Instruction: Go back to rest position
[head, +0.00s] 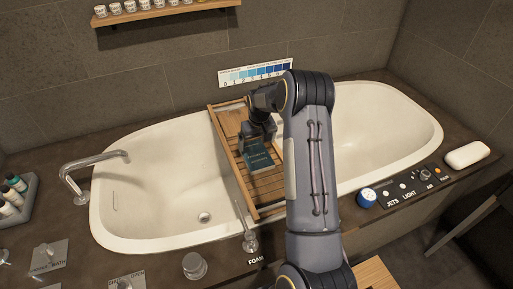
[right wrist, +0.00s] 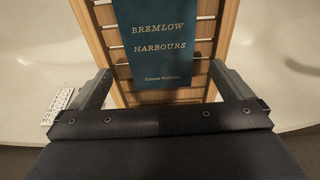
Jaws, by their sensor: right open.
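My right gripper (head: 262,130) reaches over the wooden bath tray (head: 246,195), which lies across the white bathtub. A dark blue-green book (head: 259,157) lies on the tray slats just in front of the gripper. In the right wrist view the two fingers (right wrist: 168,88) are spread wide, and the book (right wrist: 165,45), titled "Bremlow Harbours", lies between and beyond them on the slats. Nothing is held between the fingers. My right arm covers part of the tub and tray in the head view. My left gripper does not show.
The bathtub (head: 150,185) fills the middle. A faucet (head: 92,165) and bottles (head: 12,195) stand at left. A control panel (head: 408,188), a blue-capped jar (head: 366,198) and a white soap-like block (head: 467,155) sit at right. A shelf (head: 160,12) hangs above.

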